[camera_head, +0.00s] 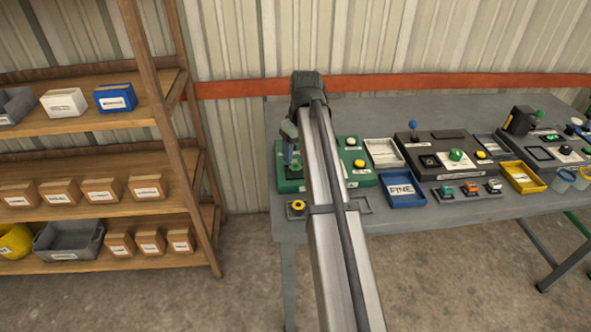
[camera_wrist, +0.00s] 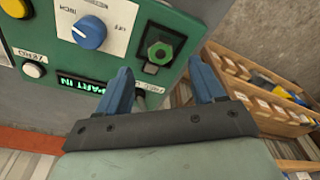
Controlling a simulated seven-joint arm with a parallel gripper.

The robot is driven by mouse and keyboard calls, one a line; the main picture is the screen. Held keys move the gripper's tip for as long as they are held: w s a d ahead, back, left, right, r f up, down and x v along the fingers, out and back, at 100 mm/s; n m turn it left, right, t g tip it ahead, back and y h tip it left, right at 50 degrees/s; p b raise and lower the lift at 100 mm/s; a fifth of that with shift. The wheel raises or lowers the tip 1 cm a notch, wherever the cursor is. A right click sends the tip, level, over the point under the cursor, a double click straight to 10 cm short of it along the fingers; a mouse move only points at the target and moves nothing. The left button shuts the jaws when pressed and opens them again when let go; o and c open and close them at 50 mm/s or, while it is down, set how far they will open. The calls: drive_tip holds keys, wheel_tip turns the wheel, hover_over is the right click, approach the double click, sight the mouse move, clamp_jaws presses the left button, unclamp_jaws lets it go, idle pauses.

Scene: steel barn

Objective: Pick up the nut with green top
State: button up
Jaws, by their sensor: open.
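A green hexagonal nut (camera_wrist: 160,53) sits on a small black square mount on the green control panel (camera_wrist: 120,12) in the wrist view. The panel also shows in the head view (camera_head: 345,180), at the left end of the table. My gripper (camera_wrist: 158,68) is open, its two blue fingers spread to either side of the nut in the picture, with nothing between them. The nut appears beyond the fingertips; I cannot tell the exact gap. In the head view my gripper (camera_head: 290,156) hangs over the panel's left part, and my arm hides the panel's middle.
A blue knob (camera_wrist: 89,32) and a lit display (camera_wrist: 82,85) lie beside the nut. The grey table (camera_head: 420,212) also holds a blue tray (camera_head: 402,201), a dark control box (camera_head: 425,165) and a yellow tray (camera_head: 521,188). A wooden shelf (camera_head: 178,140) stands left.

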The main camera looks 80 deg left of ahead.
sight(296, 167)
drive_tip(key=shift+s+a+f, duration=0.1)
drive_tip(key=shift+f, duration=0.85)
drive_tip(key=shift+s+a+f, duration=0.1)
drive_tip(key=shift+a+f, duration=0.05)
drive_tip(key=shift+f, duration=0.85)
drive_tip(key=shift+s+a+f, duration=0.1)
drive_tip(key=shift+f, duration=0.85)
drive_tip(key=c, duration=1.2)
